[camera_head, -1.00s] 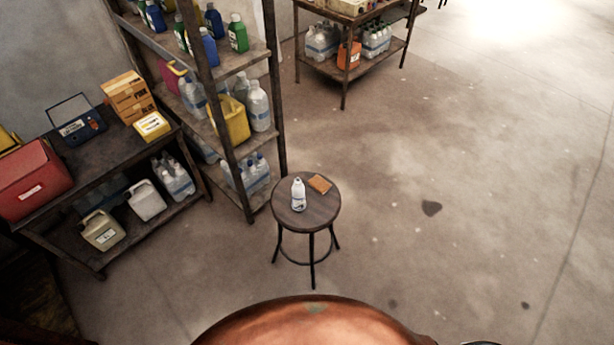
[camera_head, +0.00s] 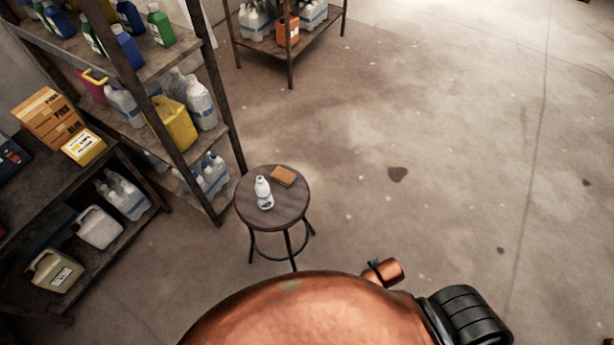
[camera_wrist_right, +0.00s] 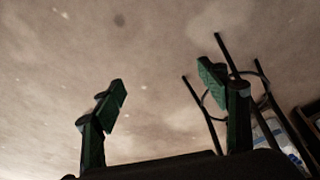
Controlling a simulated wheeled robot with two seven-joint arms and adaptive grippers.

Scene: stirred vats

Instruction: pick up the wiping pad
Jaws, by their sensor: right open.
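The wiping pad, a small flat orange-brown block (camera_head: 283,176), lies on the round dark stool (camera_head: 287,205) in the head view, near the back right of its seat. A white bottle (camera_head: 264,194) stands upright on the same seat, in front and to the left of the pad. My right gripper (camera_wrist_right: 163,86) shows in the right wrist view with its two green-padded fingers wide apart and nothing between them. Stool legs (camera_wrist_right: 195,100) show beside and beyond its right finger. The pad is not visible in that view. My left gripper is out of view.
A rounded copper vessel (camera_head: 290,312) fills the bottom of the head view, in front of the stool. A shelf rack (camera_head: 205,138) with bottles and jugs stands close behind the stool on the left. The floor (camera_head: 430,120) to the right is open.

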